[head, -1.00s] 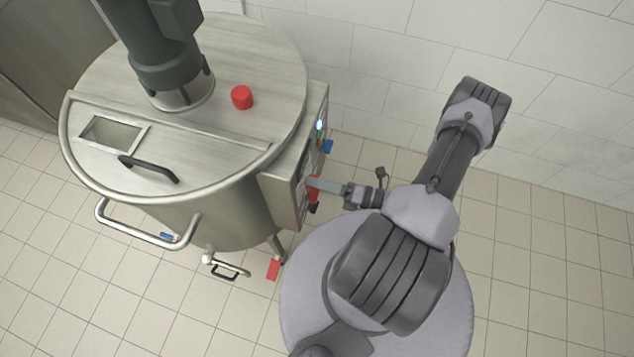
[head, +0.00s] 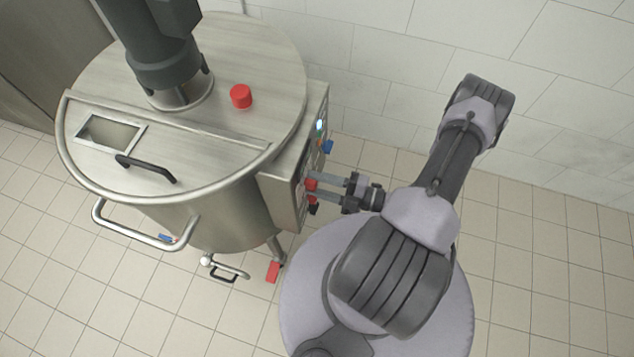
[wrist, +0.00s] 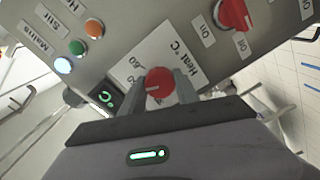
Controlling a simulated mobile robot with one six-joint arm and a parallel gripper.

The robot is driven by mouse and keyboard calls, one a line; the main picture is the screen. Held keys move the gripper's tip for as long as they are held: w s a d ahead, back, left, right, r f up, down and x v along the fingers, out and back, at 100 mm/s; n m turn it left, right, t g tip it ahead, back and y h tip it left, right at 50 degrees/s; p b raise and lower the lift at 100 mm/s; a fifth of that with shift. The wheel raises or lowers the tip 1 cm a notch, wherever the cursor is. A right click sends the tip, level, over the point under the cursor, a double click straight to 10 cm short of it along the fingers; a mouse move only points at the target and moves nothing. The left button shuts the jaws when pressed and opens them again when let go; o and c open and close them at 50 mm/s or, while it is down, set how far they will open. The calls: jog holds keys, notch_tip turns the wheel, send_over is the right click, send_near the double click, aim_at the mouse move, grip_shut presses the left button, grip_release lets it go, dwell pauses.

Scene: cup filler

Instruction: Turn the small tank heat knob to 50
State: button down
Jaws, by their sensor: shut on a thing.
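The small tank (head: 230,215) is a steel vessel with a control box on its right side in the head view. The red heat knob (wrist: 159,84) sits on a white dial label marked "Heat °C" in the wrist view. A small pale mark shows on the knob's left side. My gripper (wrist: 170,83) has a finger on either side of the knob and is shut on it. In the head view, my gripper (head: 313,190) reaches the control box from the right, around the red knob (head: 310,184). The dial numbers are partly hidden by the fingers.
Another red knob (wrist: 233,14) with "On" labels is close by on the panel. Green (wrist: 77,47) and orange (wrist: 94,28) buttons and a lit blue-white one (wrist: 63,65) are on its left. The floor on the right is clear.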

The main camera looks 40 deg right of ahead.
jog(key=shift+m, duration=0.5)
jog(key=c, duration=0.9)
grip_release()
jog(key=p+v, duration=0.2)
jog(key=v, duration=1.5)
jog(key=shift+s+d, duration=0.2)
